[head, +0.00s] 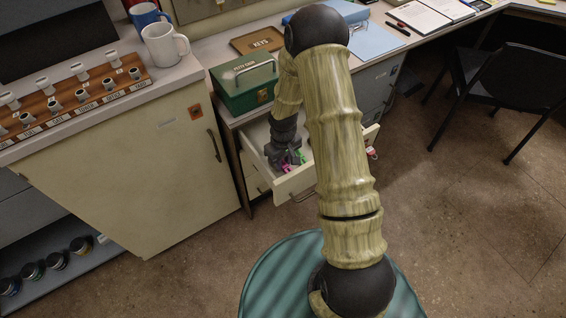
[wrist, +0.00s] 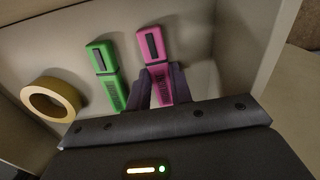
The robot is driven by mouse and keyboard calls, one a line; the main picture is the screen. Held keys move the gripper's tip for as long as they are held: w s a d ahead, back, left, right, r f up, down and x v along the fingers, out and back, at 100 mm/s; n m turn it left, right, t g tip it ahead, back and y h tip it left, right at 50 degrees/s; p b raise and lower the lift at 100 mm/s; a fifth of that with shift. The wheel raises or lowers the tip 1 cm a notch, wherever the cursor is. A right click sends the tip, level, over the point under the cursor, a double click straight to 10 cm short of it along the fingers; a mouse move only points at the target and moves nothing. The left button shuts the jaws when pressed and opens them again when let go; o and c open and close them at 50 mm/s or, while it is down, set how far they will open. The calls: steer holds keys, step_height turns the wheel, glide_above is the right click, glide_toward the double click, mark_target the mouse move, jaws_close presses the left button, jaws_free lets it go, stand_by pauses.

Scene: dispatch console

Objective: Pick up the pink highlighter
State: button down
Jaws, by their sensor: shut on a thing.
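The pink highlighter (wrist: 155,50) lies in the open drawer, with its cap end pointing away from my gripper in the wrist view. My gripper (wrist: 161,86) has one dark finger on each side of its body and is shut on it. In the head view my gripper (head: 287,160) reaches down into the drawer, and a bit of pink (head: 285,168) shows by the fingers. The lower part of the highlighter is partly hidden. I cannot tell whether it is lifted off the drawer floor.
A green highlighter (wrist: 104,66) lies close left of the fingers, and a tan tape roll (wrist: 50,100) lies farther left. The drawer (head: 308,183) has walls close around my gripper. A green cash box (head: 243,87) stands on the counter above.

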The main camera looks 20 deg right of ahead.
step_height(320, 180, up, 10)
steer(key=p, duration=0.1)
steer(key=shift+p, duration=0.3)
steer(key=shift+f, duration=0.1)
stand_by(0.4)
